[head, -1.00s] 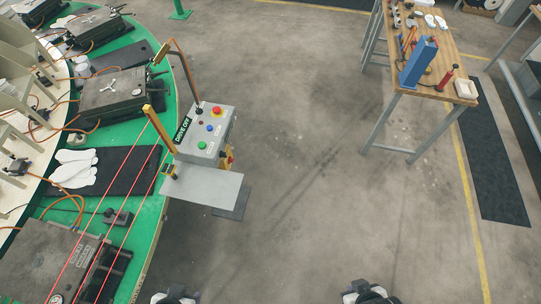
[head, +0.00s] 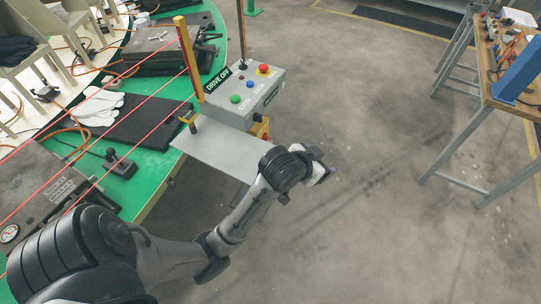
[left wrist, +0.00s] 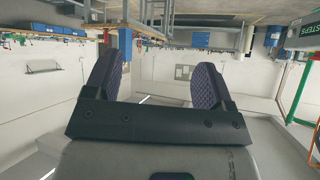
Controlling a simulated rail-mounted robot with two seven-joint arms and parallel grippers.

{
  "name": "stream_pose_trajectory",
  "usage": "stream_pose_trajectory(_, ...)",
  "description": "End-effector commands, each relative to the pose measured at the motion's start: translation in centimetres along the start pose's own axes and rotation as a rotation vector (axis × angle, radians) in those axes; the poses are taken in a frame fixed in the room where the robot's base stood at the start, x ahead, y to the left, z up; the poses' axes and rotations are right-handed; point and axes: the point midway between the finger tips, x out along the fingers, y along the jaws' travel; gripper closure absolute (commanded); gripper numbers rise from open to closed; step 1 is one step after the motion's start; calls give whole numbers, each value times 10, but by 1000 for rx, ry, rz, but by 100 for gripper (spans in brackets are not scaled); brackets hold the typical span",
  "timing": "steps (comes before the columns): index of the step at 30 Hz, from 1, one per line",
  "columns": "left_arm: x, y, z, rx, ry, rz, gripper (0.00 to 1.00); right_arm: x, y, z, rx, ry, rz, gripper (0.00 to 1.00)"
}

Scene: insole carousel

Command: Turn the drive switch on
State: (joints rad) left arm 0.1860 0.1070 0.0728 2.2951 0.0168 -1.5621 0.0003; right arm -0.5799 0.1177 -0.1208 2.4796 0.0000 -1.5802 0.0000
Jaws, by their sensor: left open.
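The grey control box (head: 266,98) stands at the rim of the green carousel in the head view. Its black plate reads DRIVE OFF (head: 217,79). A small black knob (head: 242,65) sits at its back corner; its setting is too small to tell. A red button (head: 263,69), a blue button (head: 250,84) and a green button (head: 235,98) are on the top face. My left gripper (head: 325,172) is to the right of and nearer than the box, apart from it. In the left wrist view its two padded fingers (left wrist: 157,62) are open and empty. My right gripper is out of view.
A grey metal plate (head: 205,148) juts out before the box. A yellow post (head: 187,55) with red beam lines stands left of it. A dark mat (head: 150,122) and white insoles (head: 97,108) lie on the carousel. A workbench (head: 505,85) stands right; the floor between is clear.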

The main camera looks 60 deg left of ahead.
Motion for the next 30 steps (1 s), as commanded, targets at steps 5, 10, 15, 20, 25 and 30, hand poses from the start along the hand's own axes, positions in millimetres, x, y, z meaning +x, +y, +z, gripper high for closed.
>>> stream_pose_trajectory(5,71,-28,8,-94,73,-31,23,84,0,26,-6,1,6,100)
stream_pose_trajectory(10,130,-61,5,-207,135,-36,23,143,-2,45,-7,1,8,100)
stream_pose_trajectory(15,194,-98,5,-357,212,-17,23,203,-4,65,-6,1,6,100)
stream_pose_trajectory(20,267,-137,10,-562,321,30,23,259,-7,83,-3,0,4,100)
stream_pose_trajectory(25,357,-175,27,-907,500,91,23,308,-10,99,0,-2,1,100)
stream_pose_trajectory(30,422,-195,60,-1277,704,87,23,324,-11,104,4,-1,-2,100)
